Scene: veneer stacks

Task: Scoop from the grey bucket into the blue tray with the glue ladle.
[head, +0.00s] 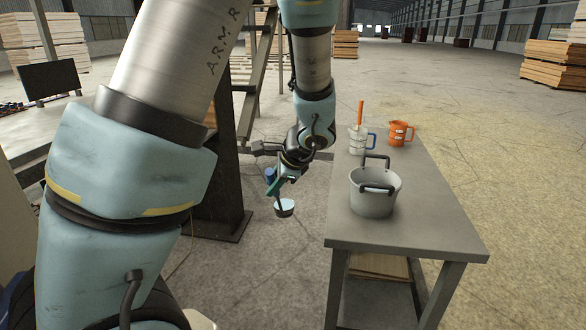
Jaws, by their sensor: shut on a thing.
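The grey bucket (372,203) stands upright on the grey table, with two dark handles at its rim. My gripper (273,183) is left of the table, out over the floor, and small in the head view. It is shut on the glue ladle, whose pale round bowl (284,208) hangs below on a dark stem. The bowl is apart from the bucket and the table edge. Whether anything is in the bowl or the bucket cannot be told. I see no blue tray in this view.
An orange jug (401,133) and a pale jug (358,144) with a blue handle and an orange stick stand behind the bucket. The table (415,220) is clear at its front and right. A dark metal frame (215,190) stands left of my gripper.

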